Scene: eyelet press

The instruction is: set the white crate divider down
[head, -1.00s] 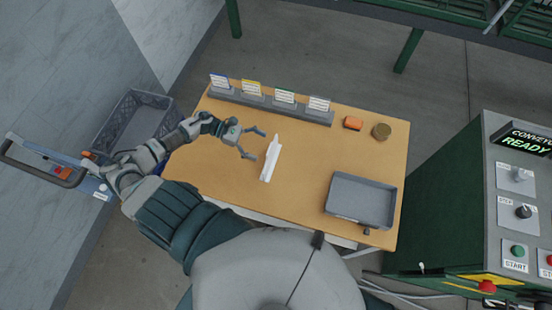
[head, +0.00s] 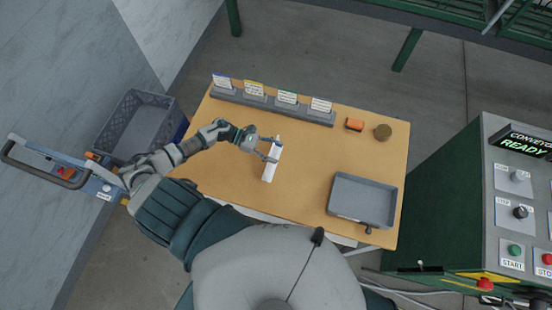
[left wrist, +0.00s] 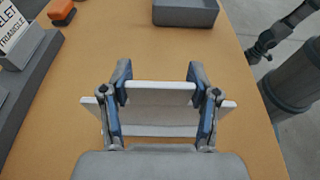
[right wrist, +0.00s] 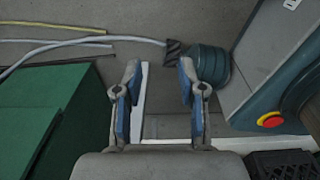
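The white crate divider (head: 270,172) stands on the wooden table near its middle. My left gripper (head: 274,149) is at the divider's far part, its fingers spread along the divider's length. In the left wrist view, the open left gripper (left wrist: 160,85) has its fingers on either side of a narrower upper part of the divider (left wrist: 160,93); a wider white part (left wrist: 160,130) extends beyond both fingers. I cannot tell whether the fingers touch it. My right gripper (right wrist: 160,85) is open and empty in the right wrist view, out of the head view.
A grey tray (head: 362,201) is at the table's right. A labelled grey rack (head: 270,103) lines the back edge. A grey crate (head: 137,128) stands left; a control panel (head: 518,200) stands right.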

